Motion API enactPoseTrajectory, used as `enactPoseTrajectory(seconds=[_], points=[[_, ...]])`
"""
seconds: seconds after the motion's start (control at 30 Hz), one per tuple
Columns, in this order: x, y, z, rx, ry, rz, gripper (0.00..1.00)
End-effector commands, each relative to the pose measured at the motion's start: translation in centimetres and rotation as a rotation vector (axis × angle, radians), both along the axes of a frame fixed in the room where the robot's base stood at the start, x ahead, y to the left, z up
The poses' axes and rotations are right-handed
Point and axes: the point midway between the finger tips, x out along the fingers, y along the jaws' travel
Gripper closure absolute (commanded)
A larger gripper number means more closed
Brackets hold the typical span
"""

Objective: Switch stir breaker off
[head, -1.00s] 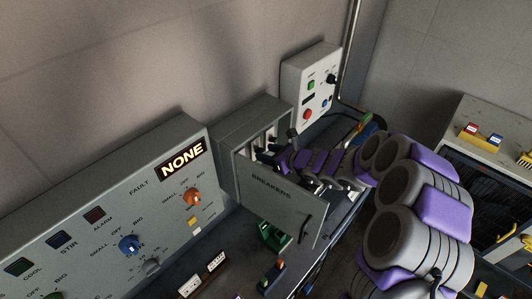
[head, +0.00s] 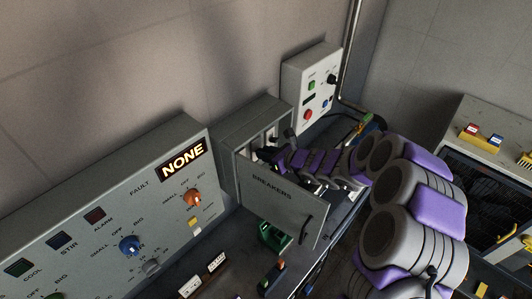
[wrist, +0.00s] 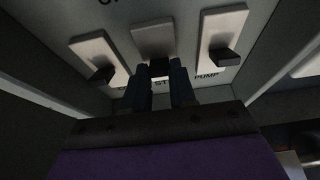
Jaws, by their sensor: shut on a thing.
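The breaker box (head: 258,125) stands open, with its grey door marked BREAKERS (head: 272,188) swung out in front. The wrist view shows three breakers on pale plates. The middle one (wrist: 153,40) has a partly covered label that begins "ST". Its black lever (wrist: 159,68) sits between the fingertips of my gripper (wrist: 160,82), which is shut on it. The left breaker (wrist: 98,52) and the PUMP breaker (wrist: 222,30) have black levers, both apart from my fingers. In the head view, my gripper (head: 268,154) reaches inside the box and is mostly hidden.
A control panel (head: 110,215) at left has knobs, lamps and a lit NONE display (head: 183,160). A small wall box (head: 310,90) with buttons is behind my arm. The open door stands close below my wrist. A green item (head: 272,238) sits on the bench under the door.

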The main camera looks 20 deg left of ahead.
Motion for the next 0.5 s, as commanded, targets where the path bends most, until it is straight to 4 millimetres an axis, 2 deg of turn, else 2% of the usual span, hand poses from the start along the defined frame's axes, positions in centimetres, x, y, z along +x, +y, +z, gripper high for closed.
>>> enactPoseTrajectory(seconds=[0.27,0.5], points=[[0.1,-0.2,-0.3,0.024,-0.008,-0.004,1.0],[0.1,-0.3,-1.2,0.116,-0.044,-0.006,1.0]])
